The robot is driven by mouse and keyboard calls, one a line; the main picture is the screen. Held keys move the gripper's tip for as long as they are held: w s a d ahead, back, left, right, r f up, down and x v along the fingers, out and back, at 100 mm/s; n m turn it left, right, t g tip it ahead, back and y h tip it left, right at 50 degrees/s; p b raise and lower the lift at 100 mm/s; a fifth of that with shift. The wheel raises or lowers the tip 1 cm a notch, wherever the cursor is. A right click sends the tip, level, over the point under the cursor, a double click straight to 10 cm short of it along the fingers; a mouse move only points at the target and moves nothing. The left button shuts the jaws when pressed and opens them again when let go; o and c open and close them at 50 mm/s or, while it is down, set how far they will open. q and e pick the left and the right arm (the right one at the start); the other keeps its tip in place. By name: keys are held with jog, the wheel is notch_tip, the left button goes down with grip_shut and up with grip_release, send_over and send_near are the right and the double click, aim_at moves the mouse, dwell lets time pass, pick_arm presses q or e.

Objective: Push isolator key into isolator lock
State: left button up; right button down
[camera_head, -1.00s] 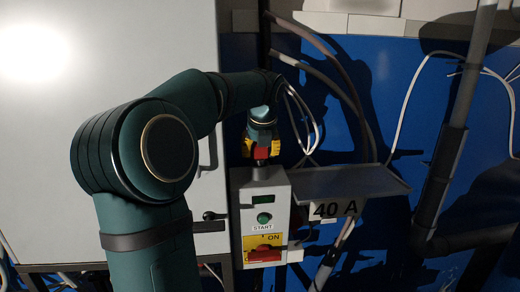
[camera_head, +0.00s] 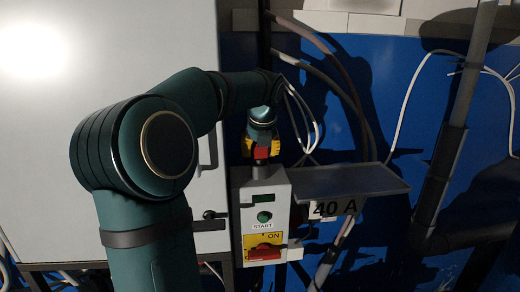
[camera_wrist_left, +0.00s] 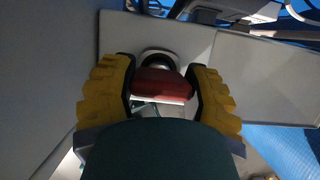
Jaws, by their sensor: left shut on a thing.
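My left gripper (camera_head: 262,150) points down just above the top of the grey control box (camera_head: 244,215). In the left wrist view its yellow fingers (camera_wrist_left: 161,88) are shut on the red isolator key (camera_wrist_left: 160,84), one finger on each side. A dark round ring with a pale rim, which looks like the isolator lock (camera_wrist_left: 160,54), shows right behind the key on the box top. In the head view a dark stub, likely part of the lock (camera_head: 260,172), shows under the fingers. I cannot tell how deep the key sits. My right gripper is not in view.
The box front has a green START button (camera_head: 264,217) and a red ON switch (camera_head: 264,252). A grey shelf (camera_head: 350,180) juts out to the right above a "40 A" label (camera_head: 333,208). A large pale cabinet (camera_head: 90,60) stands left; cables (camera_head: 345,90) hang behind.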

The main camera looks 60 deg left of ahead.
pick_arm(q)
jog(key=o, duration=1.3)
jog(key=shift+r, duration=0.1)
jog(key=v, duration=1.1)
jog(key=shift+d+r, duration=0.2)
jog(key=shift+r, duration=0.15)
